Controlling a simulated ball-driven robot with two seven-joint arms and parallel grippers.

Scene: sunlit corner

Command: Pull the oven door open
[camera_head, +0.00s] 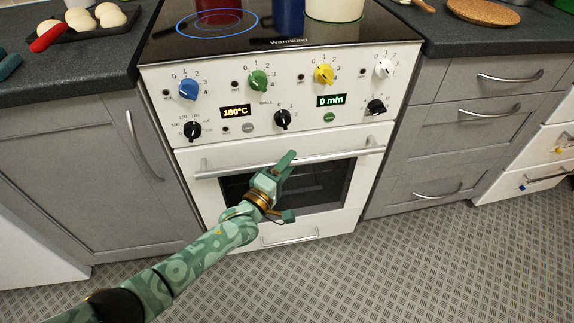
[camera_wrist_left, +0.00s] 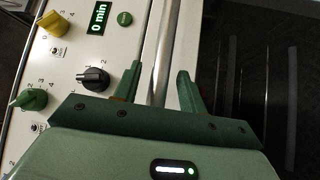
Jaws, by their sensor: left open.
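The white oven door (camera_head: 364,163) has a dark window and appears closed. A straight silver handle (camera_head: 335,155) runs across its upper part. My left gripper (camera_head: 279,170) is in front of the door, at the middle of the handle, and hides part of it. In the left wrist view the gripper (camera_wrist_left: 159,75) is open, and the handle bar (camera_wrist_left: 160,35) runs between its two fingers in the picture. I cannot tell whether either finger touches the bar. My right gripper is in neither view.
Above the door is the control panel (camera_head: 355,115) with several coloured knobs and two displays. Pots stand on the black hob (camera_head: 275,38). Grey cabinets (camera_head: 80,180) flank the oven. The patterned floor (camera_head: 380,265) in front is clear.

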